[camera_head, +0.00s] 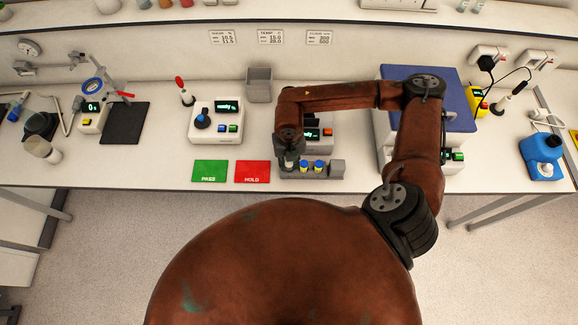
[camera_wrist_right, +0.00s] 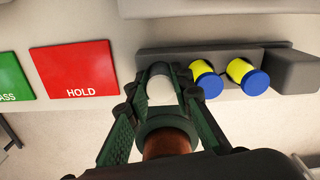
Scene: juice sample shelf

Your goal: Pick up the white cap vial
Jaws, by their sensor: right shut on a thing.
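The white cap vial (camera_wrist_right: 160,88) is between the fingers of my right gripper (camera_wrist_right: 158,95) in the right wrist view. Its white cap shows at the left end of the grey rack (camera_wrist_right: 160,58). My right gripper is shut on it, pointing down at the rack; in the head view the right gripper (camera_head: 289,163) partly hides the vial. I cannot tell whether the vial is lifted from the rack. Two vials with blue caps and yellow bodies, one (camera_wrist_right: 207,80) nearer and one (camera_wrist_right: 246,76) farther right, stand in the rack beside it. My left gripper is not in view.
A red HOLD mat (camera_head: 252,172) and a green PASS mat (camera_head: 210,171) lie left of the rack. An instrument with a display (camera_head: 318,136) stands behind the rack, and a blue-lidded box (camera_head: 440,110) to the right. The bench's front edge is close.

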